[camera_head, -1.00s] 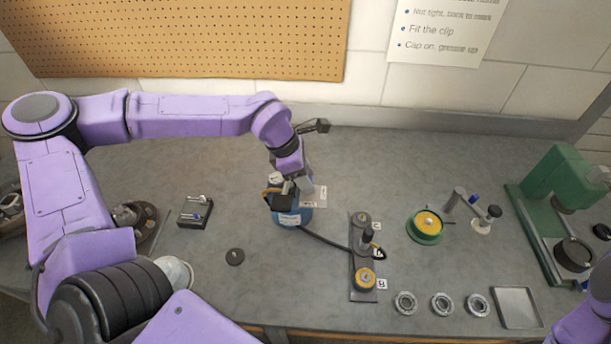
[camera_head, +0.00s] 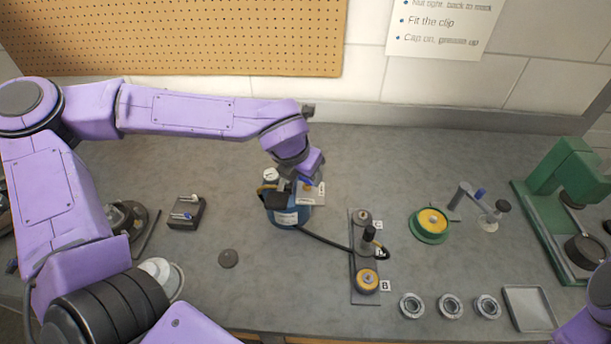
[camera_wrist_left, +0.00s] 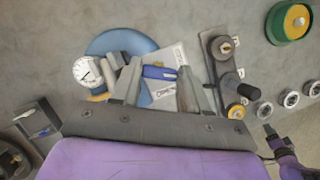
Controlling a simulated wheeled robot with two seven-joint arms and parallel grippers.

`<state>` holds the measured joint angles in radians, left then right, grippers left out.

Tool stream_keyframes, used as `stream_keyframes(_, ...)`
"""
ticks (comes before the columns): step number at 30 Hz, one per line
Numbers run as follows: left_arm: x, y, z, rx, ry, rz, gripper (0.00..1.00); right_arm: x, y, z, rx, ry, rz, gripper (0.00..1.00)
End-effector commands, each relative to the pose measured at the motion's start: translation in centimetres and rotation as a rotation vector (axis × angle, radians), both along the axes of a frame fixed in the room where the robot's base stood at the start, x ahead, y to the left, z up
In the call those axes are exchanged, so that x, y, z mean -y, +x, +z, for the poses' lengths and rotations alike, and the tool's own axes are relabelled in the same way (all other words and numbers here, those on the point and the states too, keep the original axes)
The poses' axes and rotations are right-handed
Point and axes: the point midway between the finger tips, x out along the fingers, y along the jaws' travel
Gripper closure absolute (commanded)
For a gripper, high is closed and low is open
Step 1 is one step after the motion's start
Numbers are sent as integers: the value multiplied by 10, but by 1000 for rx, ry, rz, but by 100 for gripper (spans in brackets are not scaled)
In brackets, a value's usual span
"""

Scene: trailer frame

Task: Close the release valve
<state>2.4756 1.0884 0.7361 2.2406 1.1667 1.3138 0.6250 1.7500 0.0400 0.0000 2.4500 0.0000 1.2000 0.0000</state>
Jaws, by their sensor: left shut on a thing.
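A blue pump body (camera_head: 287,216) with a black hose stands mid-bench. Its round dial gauge (camera_head: 270,174) also shows in the left wrist view (camera_wrist_left: 87,70). A white printed card (camera_head: 311,196) sits at the pump's right side; the card also shows in the left wrist view (camera_wrist_left: 164,92). My left gripper (camera_wrist_left: 159,82) is over the pump, its fingers on either side of a small blue valve handle (camera_wrist_left: 159,72), shut on it. In the head view, the gripper (camera_head: 291,184) largely hides the handle.
A dark plate with posts (camera_head: 364,243) stands right of the pump, with the hose reaching it. Further right are a green and yellow wheel hub (camera_head: 431,222), several bearing rings (camera_head: 450,305), a tray (camera_head: 529,308) and a green press (camera_head: 565,180).

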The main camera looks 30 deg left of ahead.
Motion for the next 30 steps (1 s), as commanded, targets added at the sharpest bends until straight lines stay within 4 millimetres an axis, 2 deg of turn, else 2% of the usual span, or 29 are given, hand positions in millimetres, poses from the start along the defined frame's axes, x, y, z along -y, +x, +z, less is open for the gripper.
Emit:
stream_keyframes(1, 1, -3, -7, -11, 2, 44, 86, 0, 0, -7, 0, 0, 0, 57)
stream_keyframes(15, 4, -3, -7, -16, 2, 403, 86, 0, 0, -28, 0, 0, 0, 57)
stream_keyframes(30, 5, -3, -5, -16, 2, 524, 86, 0, 0, -34, 0, 0, 0, 57)
